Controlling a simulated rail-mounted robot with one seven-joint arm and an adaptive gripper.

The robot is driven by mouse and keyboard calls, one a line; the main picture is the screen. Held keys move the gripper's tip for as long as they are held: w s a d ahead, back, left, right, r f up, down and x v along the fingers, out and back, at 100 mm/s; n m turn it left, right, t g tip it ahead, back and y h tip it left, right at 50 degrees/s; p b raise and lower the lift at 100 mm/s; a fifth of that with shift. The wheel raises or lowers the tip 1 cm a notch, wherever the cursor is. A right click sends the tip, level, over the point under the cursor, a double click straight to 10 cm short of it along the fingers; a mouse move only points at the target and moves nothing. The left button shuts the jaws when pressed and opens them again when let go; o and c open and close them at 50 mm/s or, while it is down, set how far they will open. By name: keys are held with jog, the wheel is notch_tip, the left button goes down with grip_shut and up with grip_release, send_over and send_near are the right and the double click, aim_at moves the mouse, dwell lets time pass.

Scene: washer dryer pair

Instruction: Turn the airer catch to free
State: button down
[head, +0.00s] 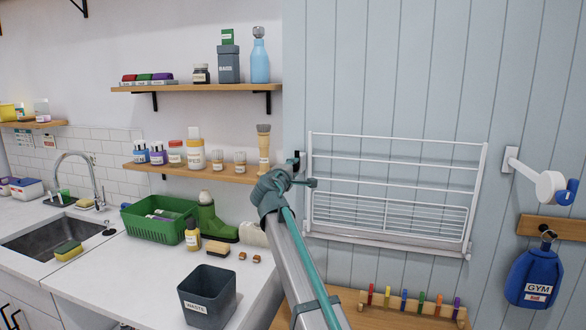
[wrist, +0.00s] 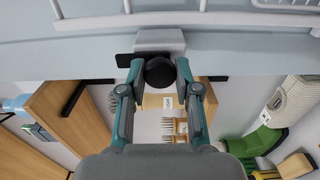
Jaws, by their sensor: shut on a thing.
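The white wire airer (head: 393,168) is folded flat against the blue panelled wall in the head view. Its catch has a round black knob (wrist: 159,72) below a pale block (wrist: 160,41), seen in the wrist view. In the head view a dark part of the catch (head: 299,158) shows at the airer's left edge, partly hidden by my gripper. My gripper (head: 296,178) is at this catch. In the wrist view its two fingers (wrist: 160,80) are closed on the knob, one on each side. Any marking for the catch's positions is not readable.
A wooden shelf (head: 190,170) with bottles and brushes ends close to the left of my gripper. Below are a green basket (head: 139,224), a waste bin (head: 213,309) and a rail of coloured pegs (head: 395,314). A white wall arm (head: 524,171) stands right of the airer.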

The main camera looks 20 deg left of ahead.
dwell(0.3)
jog(key=c, duration=0.8)
grip_release()
jog(key=shift+c, duration=0.2)
jog(key=s, duration=1.2)
jog(key=shift+d, duration=0.4)
